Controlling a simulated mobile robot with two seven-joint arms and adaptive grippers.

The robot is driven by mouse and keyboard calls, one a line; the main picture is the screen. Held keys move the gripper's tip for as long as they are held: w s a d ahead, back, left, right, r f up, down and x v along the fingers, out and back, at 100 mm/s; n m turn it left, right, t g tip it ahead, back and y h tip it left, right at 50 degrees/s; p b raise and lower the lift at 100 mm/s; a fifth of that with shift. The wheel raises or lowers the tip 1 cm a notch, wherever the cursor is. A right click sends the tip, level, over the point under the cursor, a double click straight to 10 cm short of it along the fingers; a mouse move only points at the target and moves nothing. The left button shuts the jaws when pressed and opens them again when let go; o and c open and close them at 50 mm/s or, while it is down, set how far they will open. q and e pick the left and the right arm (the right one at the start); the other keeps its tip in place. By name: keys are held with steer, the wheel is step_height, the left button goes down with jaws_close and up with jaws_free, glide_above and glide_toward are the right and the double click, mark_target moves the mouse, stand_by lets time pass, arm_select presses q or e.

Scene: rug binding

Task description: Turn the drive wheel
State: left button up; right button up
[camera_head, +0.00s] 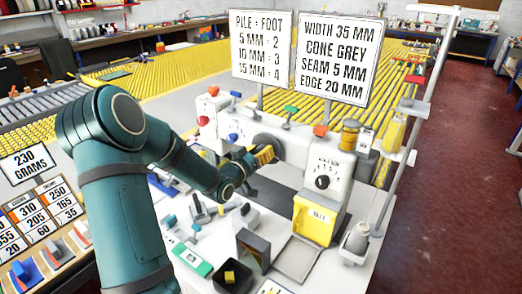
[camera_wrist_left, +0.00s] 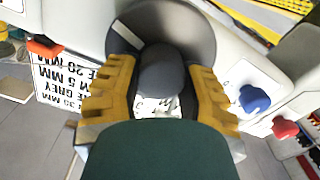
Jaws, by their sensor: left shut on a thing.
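The drive wheel (camera_head: 268,143) is a dark grey disc on the side of the white sewing machine (camera_head: 297,150). In the left wrist view the wheel (camera_wrist_left: 190,30) shows a pale mark on its upper left, and a rounded grey knob (camera_wrist_left: 160,72) stands out from it. My left gripper (camera_head: 262,156) has yellow fingers and is at the wheel. In the left wrist view the gripper (camera_wrist_left: 160,95) has one finger on each side of the knob and is shut on it. The fingers and wrist hide part of the wheel. My right gripper is in neither view.
Blue (camera_wrist_left: 252,98) and red (camera_wrist_left: 285,128) knobs sit close beside the gripper. Two signs (camera_head: 260,47) (camera_head: 337,55) stand above the machine. A yellow box (camera_head: 315,218), a black bin (camera_head: 233,277) and a thread stand (camera_head: 405,130) are nearby. Red floor is clear at right.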

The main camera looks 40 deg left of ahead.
arm_select(q)
steer(key=n+p, duration=0.1)
steer(key=n, duration=0.3)
steer(key=shift+a+r+n, duration=0.1)
steer(key=shift+n, duration=0.2)
steer(key=shift+n+p, duration=0.9)
steer(key=shift+n, duration=1.3)
steer(key=o, duration=1.2)
steer(key=shift+f, duration=0.2)
steer(key=shift+s, duration=0.1)
steer(key=s+d, duration=0.1)
steer(key=s, duration=1)
steer(key=shift+s+d, duration=0.15)
steer(key=shift+s, duration=0.2)
